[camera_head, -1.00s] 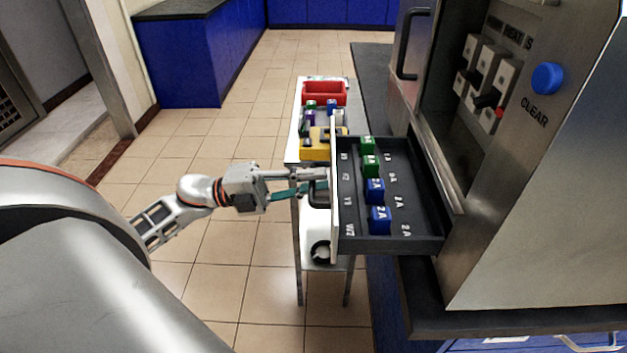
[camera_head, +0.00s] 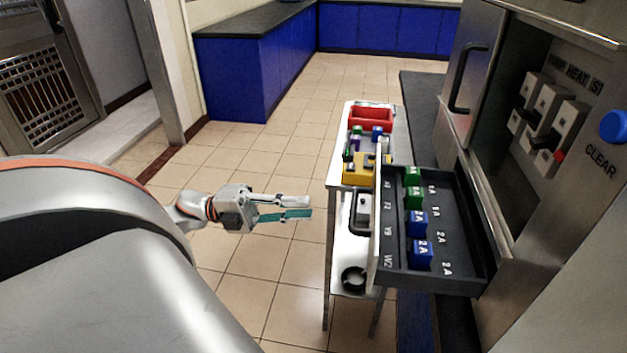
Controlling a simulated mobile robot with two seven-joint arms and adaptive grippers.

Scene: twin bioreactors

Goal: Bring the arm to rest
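My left gripper (camera_head: 308,207) is in the head view, left of the open drawer, above the tiled floor. Its two fingers, one grey and one teal, point right with a narrow gap between them. Nothing shows between the fingers, and they are apart from the drawer. The dark drawer (camera_head: 462,262) sticks out of the steel machine, with its pale front and handle (camera_head: 360,214) facing left. In it stand two green blocks (camera_head: 414,196) and two blue blocks (camera_head: 420,254) in a row. My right gripper is not in view.
A white cart (camera_head: 336,172) stands behind and below the drawer, carrying a red bin (camera_head: 371,118), a yellow tool (camera_head: 358,168) and small coloured pieces. A black ring (camera_head: 353,279) lies on its lower shelf. Blue cabinets (camera_head: 235,80) stand at the back. Open floor surrounds the gripper.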

